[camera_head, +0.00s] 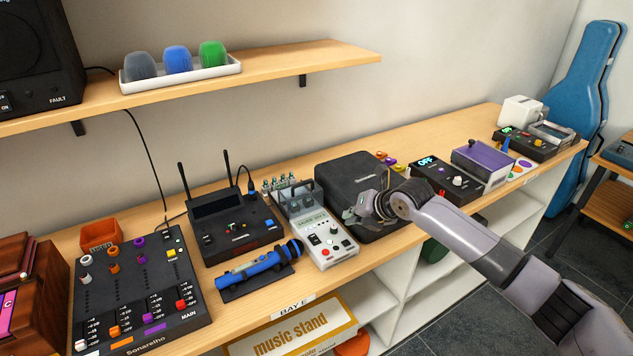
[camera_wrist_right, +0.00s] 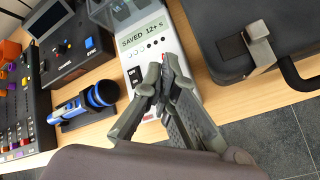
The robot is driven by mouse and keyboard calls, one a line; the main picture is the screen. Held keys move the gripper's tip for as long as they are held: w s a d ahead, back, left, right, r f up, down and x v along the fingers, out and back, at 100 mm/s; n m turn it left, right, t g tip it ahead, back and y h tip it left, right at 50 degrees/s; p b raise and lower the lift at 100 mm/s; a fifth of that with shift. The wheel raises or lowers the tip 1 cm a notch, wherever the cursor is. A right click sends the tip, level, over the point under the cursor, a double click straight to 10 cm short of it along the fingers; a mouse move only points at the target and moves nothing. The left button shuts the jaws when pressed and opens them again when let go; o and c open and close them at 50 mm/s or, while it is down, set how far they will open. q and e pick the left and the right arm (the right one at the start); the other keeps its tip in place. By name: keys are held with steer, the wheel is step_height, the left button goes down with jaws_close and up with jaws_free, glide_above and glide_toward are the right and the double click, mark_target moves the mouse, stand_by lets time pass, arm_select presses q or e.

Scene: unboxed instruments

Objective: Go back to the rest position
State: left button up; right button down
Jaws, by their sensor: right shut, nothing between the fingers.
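My right gripper (camera_head: 372,210) is over the front part of the bench, in front of the black case (camera_head: 345,178). It also shows in the right wrist view (camera_wrist_right: 164,72), where its fingers are together with nothing held between them. There it appears over the front of the white and grey device (camera_wrist_right: 146,45), whose screen reads "SAVED 12+ s". Whether the gripper touches anything cannot be told. My right arm comes in from the lower right of the head view. My left gripper is not in either view.
The wooden bench (camera_head: 290,288) carries a black mixer (camera_head: 140,290), a receiver with antennas (camera_head: 232,225), a blue microphone (camera_head: 262,265) and several devices at right. A shelf (camera_head: 290,62) holds a white tray of coloured foam covers. A blue instrument case (camera_head: 583,95) stands at the far right.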

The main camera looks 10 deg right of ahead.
steer(key=s+a+f+m, duration=0.1)
steer(key=s+a+f, duration=0.1)
steer(key=s+a+f+m+g, duration=0.1)
steer(key=s+a+f, duration=0.1)
steer(key=s, duration=0.1)
steer(key=s+a+f+m, duration=0.1)
steer(key=s+a+f, duration=0.1)
steer(key=s+a, duration=0.1)
steer(key=shift+f+m+y, duration=0.3)
steer(key=shift+f, duration=0.05)
steer(key=s+a+f+m+g, duration=0.1)
steer(key=s+a+f+m, duration=0.1)
steer(key=s+m, duration=0.3)
steer(key=s+a+f+m, duration=0.2)
steer(key=s, duration=0.5)
steer(key=s+d+f+m+g+h, duration=0.1)
steer(key=s+d+m+h, duration=0.1)
steer(key=s+d+m, duration=0.65)
steer(key=s+d+f+m+g+h, duration=0.1)
steer(key=s+d+m+g+h, duration=0.15)
steer(key=s+m, duration=1.05)
step_height(320, 180, down, 26)
steer(key=s+n+b, duration=0.2)
steer(key=s+d+f+g, duration=0.1)
steer(key=s+d+f, duration=0.1)
steer(key=s+f, duration=1.5)
step_height(320, 180, down, 2)
steer(key=shift+d+g+b, duration=0.35)
steer(key=shift+d+b, duration=0.05)
steer(key=shift+b, duration=0.05)
